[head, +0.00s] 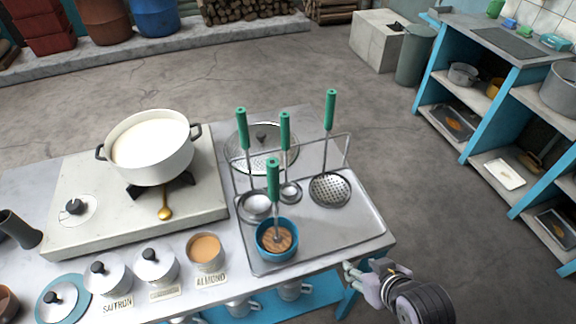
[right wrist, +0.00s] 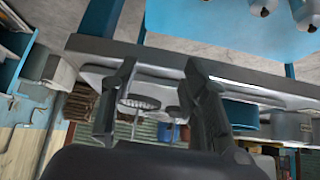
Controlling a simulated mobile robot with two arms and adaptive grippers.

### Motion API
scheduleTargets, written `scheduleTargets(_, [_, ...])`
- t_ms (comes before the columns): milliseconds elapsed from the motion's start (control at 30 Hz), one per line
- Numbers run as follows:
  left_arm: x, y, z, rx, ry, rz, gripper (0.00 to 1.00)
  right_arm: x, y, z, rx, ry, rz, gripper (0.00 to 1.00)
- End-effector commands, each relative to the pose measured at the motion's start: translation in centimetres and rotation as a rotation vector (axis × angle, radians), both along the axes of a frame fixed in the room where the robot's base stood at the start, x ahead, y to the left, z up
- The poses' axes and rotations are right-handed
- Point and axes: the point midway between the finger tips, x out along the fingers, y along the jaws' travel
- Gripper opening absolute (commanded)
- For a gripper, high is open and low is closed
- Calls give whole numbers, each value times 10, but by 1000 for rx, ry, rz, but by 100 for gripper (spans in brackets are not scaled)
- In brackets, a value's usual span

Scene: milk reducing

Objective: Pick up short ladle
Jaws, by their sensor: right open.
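Several green-handled tools stand at the metal rack tray (head: 355,215) in the head view. A ladle with a larger bowl (head: 257,205) is at the left. A ladle with a smaller bowl (head: 290,193) is in the middle; it looks like the short ladle. A perforated skimmer (head: 329,188) is at the right. Another green-handled tool (head: 273,180) stands in a blue bowl (head: 265,250) at the front. My right gripper (head: 352,279) is open and empty, beside the table's front right edge, apart from the tools. It also shows in the right wrist view (right wrist: 158,72). My left gripper is not visible.
A white pot (head: 150,148) of milk sits on the stove (head: 70,170) at left. Lidded canisters and an almond container (head: 205,250) line the front edge. A round lid (head: 255,160) stands behind the rack. Floor right of the table is clear up to the blue shelves (head: 455,75).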

Motion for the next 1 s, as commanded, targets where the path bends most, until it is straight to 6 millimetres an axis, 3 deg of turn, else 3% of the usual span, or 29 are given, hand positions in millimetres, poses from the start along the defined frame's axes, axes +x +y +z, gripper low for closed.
scheduleTargets(33, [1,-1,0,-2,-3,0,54,17,9,11,22,-74,23,41])
scheduleTargets(200, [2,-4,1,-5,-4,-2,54,66,40,67,120,-343,98,41])
scheduleTargets(333, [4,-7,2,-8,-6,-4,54,92,64,119,208,-550,156,41])
scheduleTargets(500, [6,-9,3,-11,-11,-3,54,106,84,175,309,-758,214,41])
scheduleTargets(600, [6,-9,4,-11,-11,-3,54,108,90,191,340,-817,229,41])
scheduleTargets(733, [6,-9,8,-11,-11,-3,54,121,98,199,354,-839,233,41])
scheduleTargets(1000, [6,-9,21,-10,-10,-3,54,172,126,200,352,-838,232,41])
